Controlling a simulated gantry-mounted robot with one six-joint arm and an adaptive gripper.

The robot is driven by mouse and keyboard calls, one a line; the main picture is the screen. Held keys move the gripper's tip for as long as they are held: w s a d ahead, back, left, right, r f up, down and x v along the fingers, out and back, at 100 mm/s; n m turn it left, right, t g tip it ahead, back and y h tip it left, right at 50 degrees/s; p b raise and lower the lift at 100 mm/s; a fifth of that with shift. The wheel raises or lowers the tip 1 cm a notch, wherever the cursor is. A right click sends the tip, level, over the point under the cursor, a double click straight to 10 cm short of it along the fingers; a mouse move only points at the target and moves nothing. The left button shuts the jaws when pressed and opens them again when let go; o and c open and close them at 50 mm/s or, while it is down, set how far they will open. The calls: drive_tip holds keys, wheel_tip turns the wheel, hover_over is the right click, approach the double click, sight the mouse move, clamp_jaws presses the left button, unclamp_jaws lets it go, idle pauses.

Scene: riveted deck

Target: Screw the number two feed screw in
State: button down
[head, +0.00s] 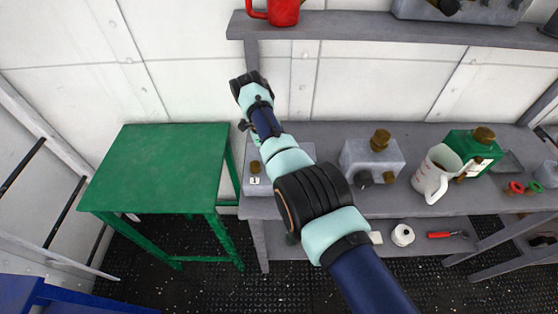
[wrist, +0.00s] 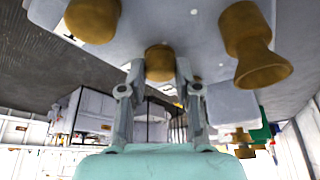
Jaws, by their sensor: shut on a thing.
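In the wrist view my gripper (wrist: 160,74) has its two fingers on either side of a brass feed screw knob (wrist: 160,60), shut on it. This knob is the middle of three brass parts on a grey metal body (wrist: 190,20); it carries no readable number here. How deep the screw sits cannot be told. In the head view the grey unit (head: 254,186) on the bench's left end shows a brass knob (head: 255,167) above a label "1".
A brass knob (wrist: 92,18) and a flared brass fitting (wrist: 255,45) flank the held knob closely. The green table (head: 165,165) is bare.

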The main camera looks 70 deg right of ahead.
drive_tip(key=shift+r, duration=0.15)
drive_tip(key=c, duration=0.8)
unclamp_jaws()
